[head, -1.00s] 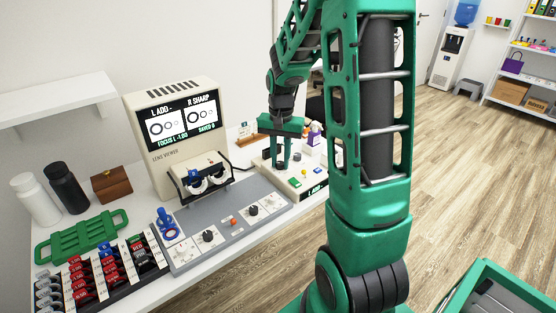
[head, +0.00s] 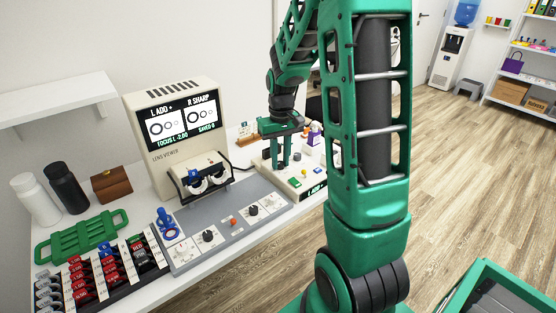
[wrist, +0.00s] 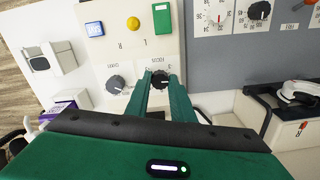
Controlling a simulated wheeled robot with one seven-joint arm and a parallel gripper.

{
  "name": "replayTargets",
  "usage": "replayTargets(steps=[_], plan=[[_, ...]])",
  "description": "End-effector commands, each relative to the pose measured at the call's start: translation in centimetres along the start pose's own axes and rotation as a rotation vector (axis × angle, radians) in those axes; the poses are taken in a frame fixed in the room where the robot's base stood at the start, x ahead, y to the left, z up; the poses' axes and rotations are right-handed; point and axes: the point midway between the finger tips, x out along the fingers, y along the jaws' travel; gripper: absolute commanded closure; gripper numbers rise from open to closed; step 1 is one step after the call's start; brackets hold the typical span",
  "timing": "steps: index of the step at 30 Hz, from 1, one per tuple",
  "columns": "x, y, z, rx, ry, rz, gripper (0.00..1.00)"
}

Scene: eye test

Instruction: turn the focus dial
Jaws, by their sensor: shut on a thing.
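My gripper (head: 281,163) reaches down to the cream control box (head: 310,179) at the right end of the table. In the wrist view its fingertips (wrist: 160,76) are shut on a black focus dial (wrist: 161,85), one on each side. A second black dial (wrist: 115,84) sits beside it, untouched; the small labels are too blurred to read surely. The lens viewer (head: 157,156) has a screen (head: 184,119) that reads "L ADD+", "R SHARP", "FOCUS L -2.00" and "SAVED 0", with ring pictures.
The box also has blue (wrist: 94,29), yellow (wrist: 133,23) and green (wrist: 162,18) buttons. A lens rack (head: 100,275), green tray (head: 82,236) and bottles (head: 66,187) stand farther left.

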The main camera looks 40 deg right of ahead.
Motion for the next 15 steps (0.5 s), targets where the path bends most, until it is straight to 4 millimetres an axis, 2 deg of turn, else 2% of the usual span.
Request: replayTargets(steps=[15], plan=[[-0.19,-0.25,-0.34,-0.038,0.009,-0.002,1.0]])
